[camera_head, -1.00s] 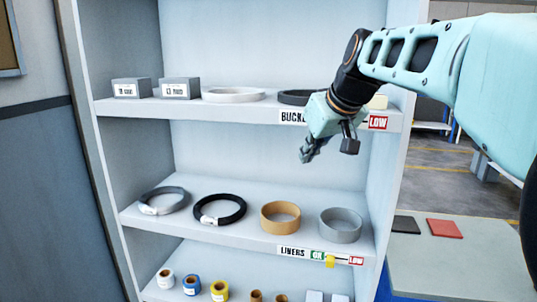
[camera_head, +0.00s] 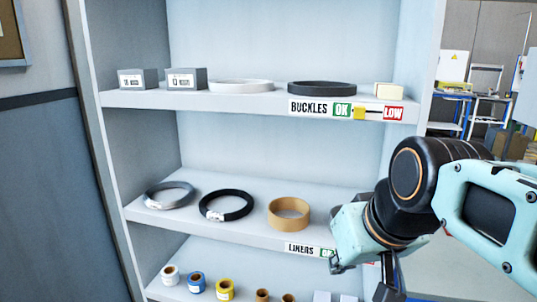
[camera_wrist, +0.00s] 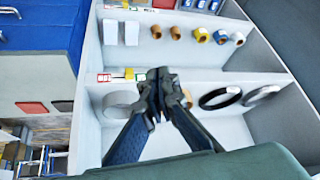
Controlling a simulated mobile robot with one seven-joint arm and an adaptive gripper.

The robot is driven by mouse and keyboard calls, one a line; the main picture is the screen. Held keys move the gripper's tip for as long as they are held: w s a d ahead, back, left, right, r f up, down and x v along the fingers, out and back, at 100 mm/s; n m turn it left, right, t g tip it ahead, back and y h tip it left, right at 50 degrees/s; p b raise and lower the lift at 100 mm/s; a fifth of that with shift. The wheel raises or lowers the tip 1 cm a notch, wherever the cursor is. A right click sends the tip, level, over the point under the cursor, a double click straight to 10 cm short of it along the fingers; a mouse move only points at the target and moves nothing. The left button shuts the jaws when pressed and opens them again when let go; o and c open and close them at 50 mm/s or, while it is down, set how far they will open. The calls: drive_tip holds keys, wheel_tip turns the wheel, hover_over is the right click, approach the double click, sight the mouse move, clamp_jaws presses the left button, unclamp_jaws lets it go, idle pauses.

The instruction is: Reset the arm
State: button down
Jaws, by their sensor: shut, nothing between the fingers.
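My gripper (camera_wrist: 159,95) is shut and empty in the wrist view, its fingertips together in front of the middle shelf. In the head view my gripper (camera_head: 338,264) is at the lower right, in front of the right end of the liners shelf, with its fingertips hard to make out. It covers part of the LINERS label and the grey ring that shows beside it in the wrist view (camera_wrist: 118,99).
The shelf unit (camera_head: 265,190) holds grey boxes and rings on top, a grey coil (camera_head: 169,195), black coil (camera_head: 226,206) and tan ring (camera_head: 289,214) in the middle, and several tape rolls (camera_head: 196,282) below. A workbench with a red pad (camera_wrist: 32,108) stands beside it.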

drive_tip(key=s+d+f+m+h, duration=0.1)
drive_tip(key=s+f, duration=0.4)
drive_tip(key=f, duration=0.1)
wheel_tip(320, 180, up, 17)
drive_tip(key=p, duration=1.7)
drive_tip(key=shift+s+m+g, duration=0.3)
drive_tip(key=shift+s, duration=0.05)
